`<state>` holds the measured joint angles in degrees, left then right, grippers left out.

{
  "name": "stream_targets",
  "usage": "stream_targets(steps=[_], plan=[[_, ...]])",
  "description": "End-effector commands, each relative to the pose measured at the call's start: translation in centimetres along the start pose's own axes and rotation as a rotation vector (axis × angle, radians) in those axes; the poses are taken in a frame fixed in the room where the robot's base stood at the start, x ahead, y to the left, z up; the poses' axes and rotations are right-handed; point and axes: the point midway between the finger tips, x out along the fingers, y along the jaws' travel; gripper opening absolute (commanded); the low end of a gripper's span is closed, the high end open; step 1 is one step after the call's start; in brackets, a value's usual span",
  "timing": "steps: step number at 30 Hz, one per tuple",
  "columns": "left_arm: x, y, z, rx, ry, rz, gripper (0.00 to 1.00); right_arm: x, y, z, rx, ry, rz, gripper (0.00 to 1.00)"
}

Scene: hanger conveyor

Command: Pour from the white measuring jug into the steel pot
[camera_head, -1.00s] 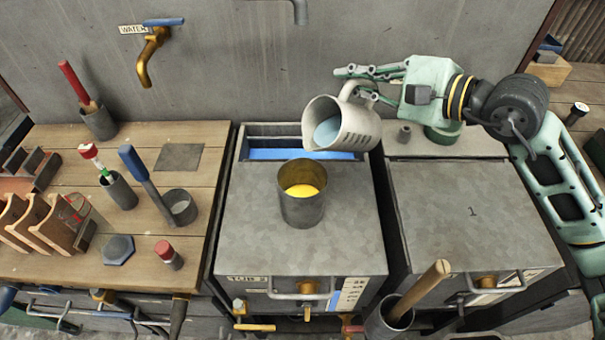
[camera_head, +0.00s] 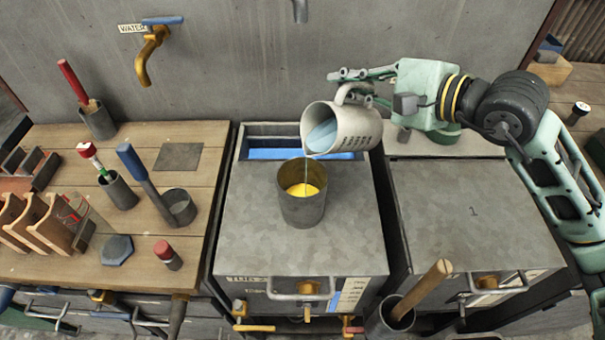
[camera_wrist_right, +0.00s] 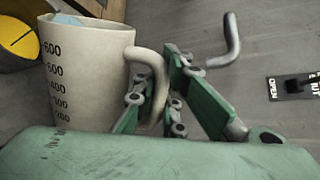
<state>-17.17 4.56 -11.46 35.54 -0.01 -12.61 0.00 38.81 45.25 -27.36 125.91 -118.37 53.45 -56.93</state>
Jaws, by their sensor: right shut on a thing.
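The white measuring jug (camera_head: 358,128) is tilted to the left above the steel pot (camera_head: 302,208). Pale blue liquid shows in its mouth, and a thin stream falls from its lip into the pot. The pot stands upright on the grey cabinet top with yellow inside. My right gripper (camera_head: 352,88) is shut on the jug's handle, above and to the right of the pot. In the right wrist view the jug (camera_wrist_right: 85,75) shows its number scale, and the gripper's fingers (camera_wrist_right: 150,95) close around the handle. My left gripper is not in view.
A blue-lined trough (camera_head: 285,155) lies behind the pot. A wooden bench (camera_head: 60,260) at left holds cups with tools and wooden blocks. A holder with a wooden handle (camera_head: 425,285) stands at front right. The cabinet top (camera_head: 250,235) around the pot is clear.

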Motion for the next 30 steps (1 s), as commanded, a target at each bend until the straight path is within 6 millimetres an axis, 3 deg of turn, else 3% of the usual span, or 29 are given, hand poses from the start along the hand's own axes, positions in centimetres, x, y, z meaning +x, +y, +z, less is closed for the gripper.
stream_targets(steps=[30], plan=[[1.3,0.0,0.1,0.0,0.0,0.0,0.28,0.5,0.9,1.3,-0.15,0.056,0.004,0.0]])
